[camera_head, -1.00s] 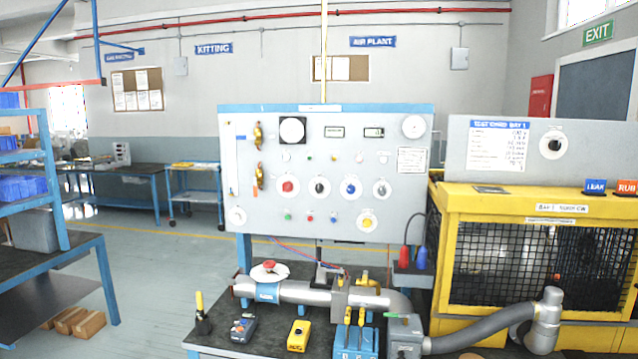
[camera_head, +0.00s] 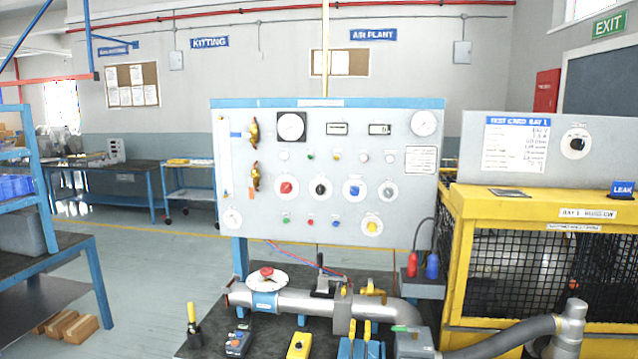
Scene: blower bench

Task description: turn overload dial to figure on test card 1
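The test card (camera_head: 517,143), headed "TEST CARD BAY 1", is a white sheet with a blue heading on the grey board above the yellow enclosure at right. Its lower lines are too small to read surely. Right of it is a black dial on a white round plate (camera_head: 577,143). The grey panel (camera_head: 300,235) in the middle carries a row of round dials: red (camera_head: 286,188), black (camera_head: 320,188), blue (camera_head: 354,189) and grey (camera_head: 388,191). I cannot read which dial is marked overload.
A dark bench (camera_head: 200,345) with a grey pipe (camera_head: 310,302), a red-knobbed valve (camera_head: 267,275) and small boxes stands before the panel. The yellow mesh enclosure (camera_head: 480,205) and a hose (camera_head: 490,348) lie at right. Open floor (camera_head: 150,270) lies at left.

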